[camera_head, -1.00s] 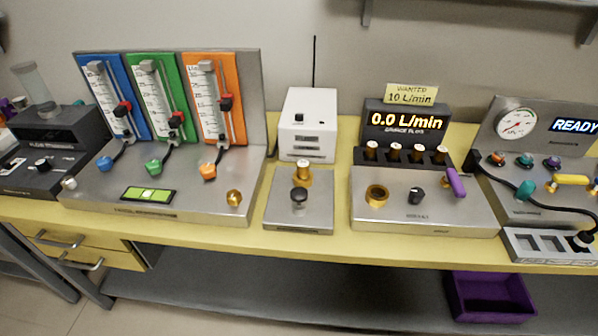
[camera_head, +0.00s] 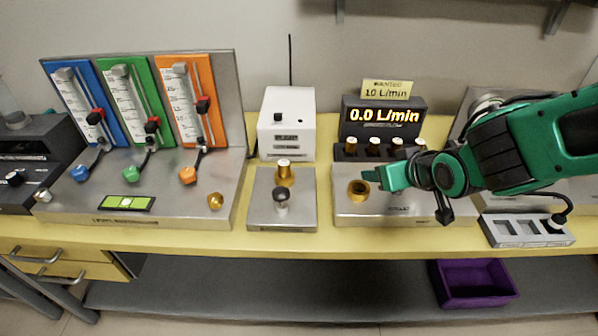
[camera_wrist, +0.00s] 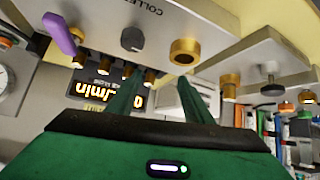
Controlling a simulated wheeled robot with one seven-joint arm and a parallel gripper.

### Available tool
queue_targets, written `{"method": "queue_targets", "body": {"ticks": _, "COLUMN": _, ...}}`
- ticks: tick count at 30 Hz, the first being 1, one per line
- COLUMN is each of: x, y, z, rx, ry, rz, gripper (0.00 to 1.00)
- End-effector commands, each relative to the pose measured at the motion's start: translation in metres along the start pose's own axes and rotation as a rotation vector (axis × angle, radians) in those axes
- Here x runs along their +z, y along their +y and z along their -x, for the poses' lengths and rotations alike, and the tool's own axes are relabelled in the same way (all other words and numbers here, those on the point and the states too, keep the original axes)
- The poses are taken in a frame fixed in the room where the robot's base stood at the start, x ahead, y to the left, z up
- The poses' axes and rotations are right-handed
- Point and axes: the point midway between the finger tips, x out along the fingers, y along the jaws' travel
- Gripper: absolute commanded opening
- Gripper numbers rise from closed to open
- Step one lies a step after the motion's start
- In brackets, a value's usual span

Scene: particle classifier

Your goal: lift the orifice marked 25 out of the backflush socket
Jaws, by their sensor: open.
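A brass orifice with a pale top (camera_head: 284,172) stands upright on a small metal plate (camera_head: 262,213) left of the flow unit. I take this plate for the backflush socket; its marking is too small to read. In the wrist view the brass piece (camera_wrist: 228,88) hangs inverted, right of the fingers. My gripper (camera_head: 372,176) is open and empty, to the right of this orifice, close to a hollow brass ring (camera_head: 358,190) on the flow unit. In the wrist view the two green fingers (camera_wrist: 160,78) are spread apart, with nothing between them.
A black-capped post (camera_head: 281,200) stands in front of the orifice, a white box (camera_head: 287,124) with an antenna behind. Several brass orifices (camera_head: 375,147) are racked below the 0.0 L/min display (camera_head: 384,117). Flowmeters stand left. A purple bin (camera_head: 474,284) is under the bench.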

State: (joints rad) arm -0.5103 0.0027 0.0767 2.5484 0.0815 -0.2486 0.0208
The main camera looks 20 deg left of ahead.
Motion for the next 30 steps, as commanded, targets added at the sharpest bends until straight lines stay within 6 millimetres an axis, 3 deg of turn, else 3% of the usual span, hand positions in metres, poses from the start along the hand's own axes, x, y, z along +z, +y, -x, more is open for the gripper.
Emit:
{"method": "queue_targets", "body": {"ticks": 1, "x": -0.007, "y": -0.039, "z": -0.009, "rx": -0.063, "ry": 0.046, "rz": 0.045, "gripper": 0.46}}
{"method": "queue_targets", "body": {"ticks": 3, "x": -0.016, "y": -0.081, "z": -0.015, "rx": -0.131, "ry": 0.112, "rz": 0.083, "gripper": 0.46}}
{"method": "queue_targets", "body": {"ticks": 6, "x": -0.024, "y": -0.127, "z": -0.017, "rx": -0.207, "ry": 0.183, "rz": 0.116, "gripper": 0.46}}
{"method": "queue_targets", "body": {"ticks": 9, "x": -0.028, "y": -0.154, "z": -0.016, "rx": -0.252, "ry": 0.225, "rz": 0.132, "gripper": 0.46}}
{"method": "queue_targets", "body": {"ticks": 14, "x": -0.033, "y": -0.169, "z": -0.024, "rx": -0.273, "ry": 0.247, "rz": 0.137, "gripper": 0.46}}
{"method": "queue_targets", "body": {"ticks": 21, "x": -0.04, "y": -0.177, "z": -0.054, "rx": -0.27, "ry": 0.245, "rz": 0.136, "gripper": 0.46}}
{"method": "queue_targets", "body": {"ticks": 30, "x": -0.046, "y": -0.183, "z": -0.071, "rx": -0.27, "ry": 0.246, "rz": 0.137, "gripper": 0.46}}
